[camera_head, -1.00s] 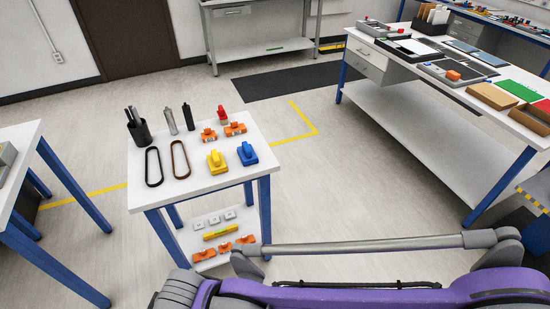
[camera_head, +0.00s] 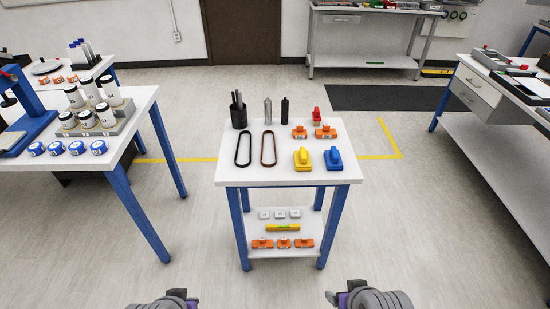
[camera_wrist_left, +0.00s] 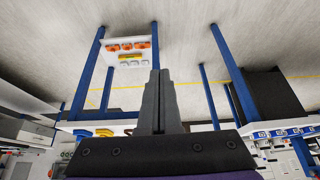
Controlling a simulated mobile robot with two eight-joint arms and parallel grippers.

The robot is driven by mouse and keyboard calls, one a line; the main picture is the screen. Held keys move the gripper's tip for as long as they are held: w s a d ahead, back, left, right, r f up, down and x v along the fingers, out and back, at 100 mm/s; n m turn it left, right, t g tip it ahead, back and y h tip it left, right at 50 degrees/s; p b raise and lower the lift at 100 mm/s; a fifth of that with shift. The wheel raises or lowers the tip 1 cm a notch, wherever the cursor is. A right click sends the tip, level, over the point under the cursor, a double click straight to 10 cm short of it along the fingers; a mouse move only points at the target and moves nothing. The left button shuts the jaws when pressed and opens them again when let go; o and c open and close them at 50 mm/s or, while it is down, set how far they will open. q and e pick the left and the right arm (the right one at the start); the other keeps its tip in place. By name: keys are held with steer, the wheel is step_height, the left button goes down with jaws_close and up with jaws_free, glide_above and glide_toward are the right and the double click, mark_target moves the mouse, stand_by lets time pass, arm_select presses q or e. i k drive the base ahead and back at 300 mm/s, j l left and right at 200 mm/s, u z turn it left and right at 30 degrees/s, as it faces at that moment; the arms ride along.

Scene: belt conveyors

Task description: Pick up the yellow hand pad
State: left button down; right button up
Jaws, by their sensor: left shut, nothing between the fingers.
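The yellow hand pad (camera_head: 303,159) sits upright on the top of the small white table (camera_head: 230,175), near its front right part. A blue hand pad (camera_head: 333,159) of the same shape stands just right of it. In the left wrist view, which is upside down, my left gripper (camera_wrist_left: 158,100) has its fingers shut together and empty. The small table shows beyond it, with the pads small at its edge. The gripper is apart from the yellow pad. In the head view only grey and purple parts of my arms show at the bottom; my right gripper is not visible.
Orange parts (camera_head: 325,132), two belt loops (camera_head: 268,149), a black cup (camera_head: 239,115) and bottles share the tabletop. The lower shelf (camera_head: 270,241) holds more parts. A table (camera_head: 128,105) with jars and blue rolls stands left, another bench right. Floor in front is clear.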

mark_target(303, 158)
steer(key=i+l+z, duration=0.1)
steer(key=z, duration=0.25)
steer(key=i+l+u, duration=0.2)
steer(key=i+l, duration=0.2)
steer(key=l, duration=0.25)
steer(key=i+l, duration=0.2)
steer(key=i+l+u, duration=0.15)
steer(key=l, duration=0.3)
